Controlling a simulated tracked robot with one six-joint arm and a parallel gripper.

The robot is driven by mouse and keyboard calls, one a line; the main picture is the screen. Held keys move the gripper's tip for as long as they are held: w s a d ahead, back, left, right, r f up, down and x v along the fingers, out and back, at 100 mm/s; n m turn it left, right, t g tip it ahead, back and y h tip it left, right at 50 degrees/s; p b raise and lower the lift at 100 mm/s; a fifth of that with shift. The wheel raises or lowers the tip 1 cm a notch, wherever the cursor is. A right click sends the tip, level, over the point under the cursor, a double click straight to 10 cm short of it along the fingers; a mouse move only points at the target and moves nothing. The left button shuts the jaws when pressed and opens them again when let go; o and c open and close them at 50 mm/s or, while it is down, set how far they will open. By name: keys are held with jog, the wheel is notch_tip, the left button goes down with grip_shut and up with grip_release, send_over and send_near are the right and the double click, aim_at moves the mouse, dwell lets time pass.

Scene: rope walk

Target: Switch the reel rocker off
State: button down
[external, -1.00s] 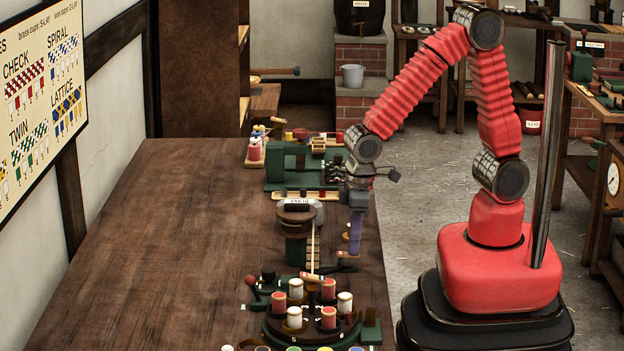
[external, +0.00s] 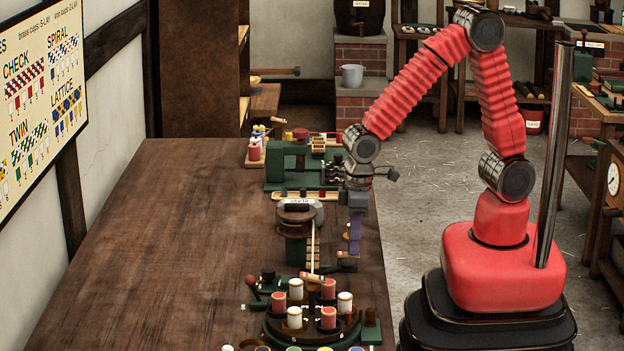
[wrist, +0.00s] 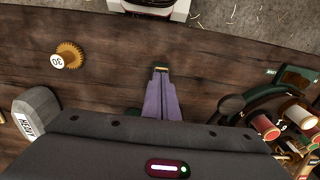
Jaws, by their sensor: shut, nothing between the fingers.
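My gripper (external: 352,250) points down over the right edge of the bench, its purple fingers close together and empty between. It also shows in the wrist view (wrist: 161,78). A small dark block with a pale yellow strip (wrist: 160,69) lies right at the fingertips. It seems to be the reel rocker, but I see no label on it. The fingertips partly cover it, and I cannot tell contact or which way it is tilted. It also shows under the fingers in the external view (external: 347,256).
A round reel stand (external: 310,325) with red and white spools stands nearer the camera. A brass gear marked 30 (wrist: 69,55) and a grey weight marked HEAVY (wrist: 37,115) lie left in the wrist view. A green machine (external: 290,165) stands behind. The bench's left side is bare.

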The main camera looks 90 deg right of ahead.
jog(key=shift+f, duration=0.6)
jog(key=shift+r, duration=0.1)
jog(key=shift+w+r, duration=0.15)
jog(key=shift+r, duration=0.3)
notch_tip(320, 180, up, 14)
jog(key=shift+s, duration=0.4)
jog(key=s+d+r+t, duration=0.5)
jog(key=s+d+r, duration=0.1)
jog(key=s+d, duration=0.3)
jog(key=shift+s+d+r, duration=0.25)
jog(key=shift+s+d, duration=0.15)
jog(key=shift+d, duration=0.05)
jog(key=c, duration=2.5)
grip_release()
jog(key=shift+c, duration=0.2)
